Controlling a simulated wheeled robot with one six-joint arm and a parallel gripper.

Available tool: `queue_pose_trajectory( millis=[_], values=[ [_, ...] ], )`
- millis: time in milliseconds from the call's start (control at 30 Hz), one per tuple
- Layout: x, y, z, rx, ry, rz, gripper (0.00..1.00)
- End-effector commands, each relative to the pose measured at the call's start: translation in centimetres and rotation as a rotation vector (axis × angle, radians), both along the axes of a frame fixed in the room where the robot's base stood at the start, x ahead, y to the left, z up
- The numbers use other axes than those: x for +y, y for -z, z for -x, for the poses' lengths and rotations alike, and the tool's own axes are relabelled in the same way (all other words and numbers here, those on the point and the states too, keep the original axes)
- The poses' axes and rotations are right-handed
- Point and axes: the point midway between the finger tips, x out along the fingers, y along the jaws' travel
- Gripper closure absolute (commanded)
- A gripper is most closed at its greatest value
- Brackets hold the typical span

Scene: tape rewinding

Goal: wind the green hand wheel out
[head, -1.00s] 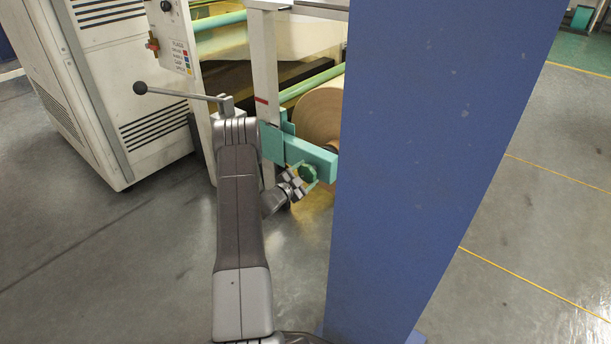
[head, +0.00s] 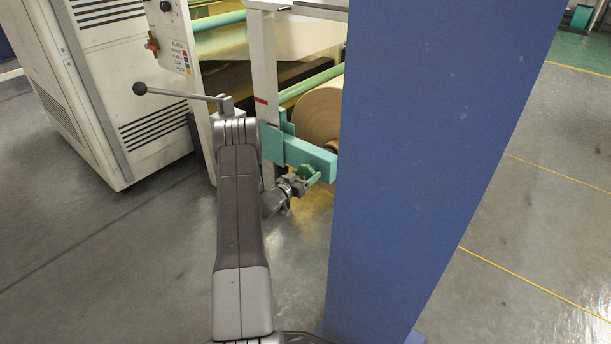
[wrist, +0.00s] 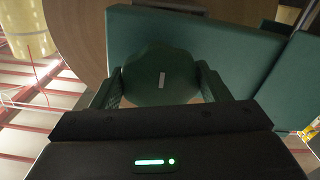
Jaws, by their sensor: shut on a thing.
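A large blue column (head: 430,150) stands close on the right and hides part of the roll and machine. A lever with a dark knob (head: 140,88) sticks out to the left above my arm. A white cabinet (head: 110,90) stands at the left. The floor at the lower left is clear.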

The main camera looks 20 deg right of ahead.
Motion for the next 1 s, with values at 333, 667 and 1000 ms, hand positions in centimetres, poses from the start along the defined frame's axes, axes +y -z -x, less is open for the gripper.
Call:
queue_pose_trajectory(
  millis=[333,667,1000],
  values=[
    [0.07,0.16,0.20,0.287,0.000,0.164,0.54],
    [0.04,0.10,0.25,0.556,-0.001,0.322,0.54],
    [0.02,0.03,0.27,0.797,-0.002,0.464,0.54]
  ],
)
